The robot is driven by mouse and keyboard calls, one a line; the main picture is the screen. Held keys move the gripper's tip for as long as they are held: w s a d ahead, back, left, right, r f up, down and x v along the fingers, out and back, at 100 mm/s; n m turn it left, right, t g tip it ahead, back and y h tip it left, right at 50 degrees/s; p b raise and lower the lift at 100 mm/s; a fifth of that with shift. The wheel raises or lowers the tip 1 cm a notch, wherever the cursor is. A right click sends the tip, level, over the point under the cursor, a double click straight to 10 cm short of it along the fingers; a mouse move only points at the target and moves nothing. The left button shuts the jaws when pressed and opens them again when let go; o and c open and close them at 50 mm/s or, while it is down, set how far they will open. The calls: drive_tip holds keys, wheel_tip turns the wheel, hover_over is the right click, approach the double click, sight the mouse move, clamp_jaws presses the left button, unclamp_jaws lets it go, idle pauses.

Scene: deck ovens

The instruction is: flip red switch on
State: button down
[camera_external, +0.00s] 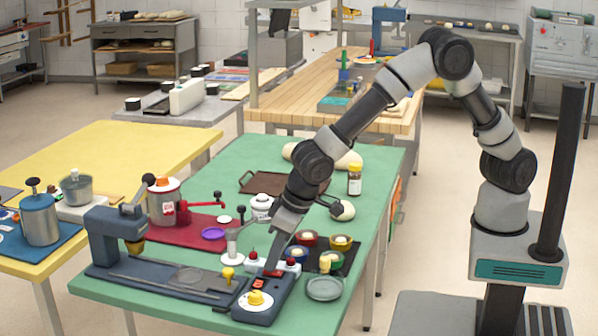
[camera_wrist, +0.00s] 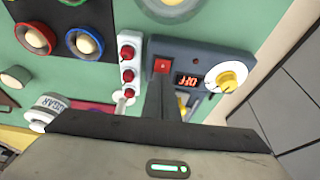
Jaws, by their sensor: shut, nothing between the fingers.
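The red switch (camera_wrist: 162,66) sits on the top of a dark blue-grey control box (camera_wrist: 213,58), beside a lit display (camera_wrist: 187,81) that reads OFF and a yellow knob (camera_wrist: 227,77) on a white dial. The same box (camera_external: 283,296) stands at the front of the green table in the external view. My gripper (camera_wrist: 161,78) is shut and empty. It points down at the box, with its fingertips right at the red switch; I cannot tell whether they touch it. In the external view my gripper (camera_external: 273,262) is over the box's far end and hides part of it.
A white strip with red knobs (camera_wrist: 128,62) stands close beside the box. A dark tray with coloured ring-shaped pieces (camera_external: 341,258) and a grey-green round dish (camera_external: 324,289) are near. A blue-grey press (camera_external: 110,236) stands to the left on the green table (camera_external: 130,302).

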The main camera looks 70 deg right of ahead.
drive_tip(key=shift+w+d+r+g+p, duration=0.1)
drive_tip(key=shift+w+r+g+p, duration=0.15)
drive_tip(key=shift+p, duration=0.4)
drive_tip(key=shift+f, duration=0.45)
drive_tip(key=shift+s+b, duration=0.1)
drive_tip(key=shift+b, duration=0.2)
drive_tip(key=shift+s, duration=0.1)
drive_tip(key=shift+s+f, duration=0.2)
drive_tip(key=shift+s, duration=0.75)
drive_tip(key=p+v, duration=0.2)
drive_tip(key=v, duration=1.2)
drive_tip(key=shift+s, duration=0.45)
